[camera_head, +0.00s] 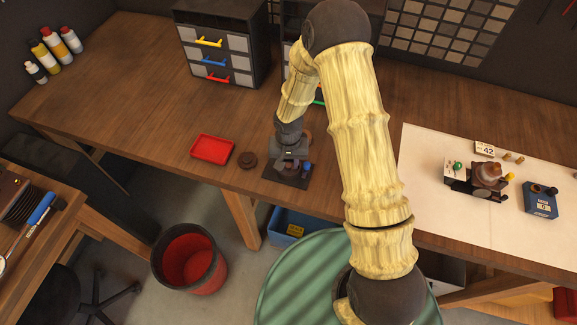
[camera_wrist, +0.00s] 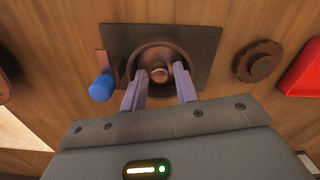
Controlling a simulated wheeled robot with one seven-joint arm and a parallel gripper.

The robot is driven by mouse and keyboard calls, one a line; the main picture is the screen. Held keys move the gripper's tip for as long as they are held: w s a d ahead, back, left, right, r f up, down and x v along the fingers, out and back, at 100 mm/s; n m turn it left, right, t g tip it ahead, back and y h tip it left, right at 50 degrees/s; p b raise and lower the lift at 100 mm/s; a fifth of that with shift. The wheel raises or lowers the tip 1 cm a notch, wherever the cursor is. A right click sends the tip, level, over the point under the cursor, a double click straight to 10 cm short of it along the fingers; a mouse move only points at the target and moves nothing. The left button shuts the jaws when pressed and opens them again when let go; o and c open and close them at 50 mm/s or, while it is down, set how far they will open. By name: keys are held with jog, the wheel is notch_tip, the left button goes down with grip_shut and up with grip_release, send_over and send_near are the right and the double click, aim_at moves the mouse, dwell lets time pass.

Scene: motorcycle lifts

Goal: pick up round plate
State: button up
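A round brown plate-like piece (camera_wrist: 167,54) with a raised centre knob (camera_wrist: 159,72) sits on a dark square base (camera_wrist: 197,38) in the wrist view. I take it to be the round plate. My gripper (camera_wrist: 160,80) is open over it, with one finger on each side of the knob and gaps visible. I cannot tell how high the tips are. In the head view my gripper (camera_head: 288,168) is over the dark base (camera_head: 271,174) near the bench's front edge and hides most of the piece. A separate dark round disc (camera_wrist: 259,61) with a notched rim lies beside the base.
A blue-capped lever (camera_wrist: 102,87) stands close beside my fingers. A red tray (camera_head: 211,149) lies beyond the disc, and a drawer cabinet (camera_head: 216,58) stands behind. A white sheet (camera_head: 430,215) with small parts lies to the right.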

aim_at(289, 164)
dwell(0.5)
grip_shut()
notch_tip(289, 164, up, 10)
jog(key=b, duration=0.2)
jog(key=shift+b, duration=0.4)
jog(key=shift+d, duration=0.1)
dwell(0.4)
